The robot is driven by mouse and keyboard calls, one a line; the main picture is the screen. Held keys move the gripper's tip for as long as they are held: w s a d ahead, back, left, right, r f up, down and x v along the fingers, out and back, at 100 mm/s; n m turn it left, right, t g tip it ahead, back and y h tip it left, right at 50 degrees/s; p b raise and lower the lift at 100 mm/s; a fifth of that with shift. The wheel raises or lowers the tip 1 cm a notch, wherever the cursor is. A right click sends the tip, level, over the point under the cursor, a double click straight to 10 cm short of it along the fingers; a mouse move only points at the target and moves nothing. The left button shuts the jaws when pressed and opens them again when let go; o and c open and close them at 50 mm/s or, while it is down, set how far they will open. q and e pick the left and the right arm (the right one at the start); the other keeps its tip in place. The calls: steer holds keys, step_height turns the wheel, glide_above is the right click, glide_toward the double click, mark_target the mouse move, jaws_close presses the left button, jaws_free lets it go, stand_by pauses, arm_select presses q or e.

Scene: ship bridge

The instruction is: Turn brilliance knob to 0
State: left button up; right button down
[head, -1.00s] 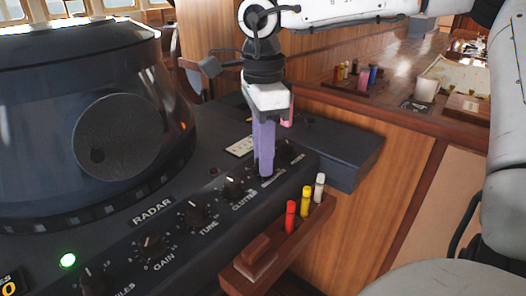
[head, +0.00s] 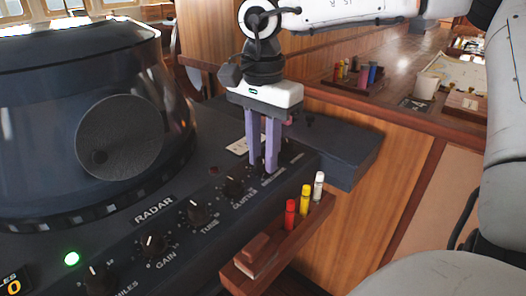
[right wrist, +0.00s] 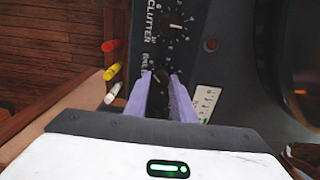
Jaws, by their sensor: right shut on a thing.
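The radar console (head: 60,215) carries a row of black knobs along its sloping front panel. The brilliance knob is at the far right end of the row, mostly hidden by my fingers in the head view. My right gripper (head: 262,168) points down over it with two purple fingers. In the right wrist view the dark brilliance knob (right wrist: 157,100) sits between the fingertips of my right gripper (right wrist: 160,76), which is shut on it. Its pointer and scale setting cannot be read. My left gripper is not in view.
The clutter knob (head: 233,186) is close beside my fingers, with the tune knob (head: 198,211) and gain knob (head: 153,243) further left. A wooden rack (head: 250,262) with red, yellow and white markers stands just in front. A radar hood (head: 70,110) rises at left.

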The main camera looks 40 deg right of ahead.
mark_target(263, 159)
steer(key=shift+r, duration=0.1)
stand_by(0.3)
steer(key=c, duration=1.5)
jaws_free()
step_height(263, 159, up, 10)
steer(key=shift+r, duration=0.15)
steer(key=shift+p, duration=0.3)
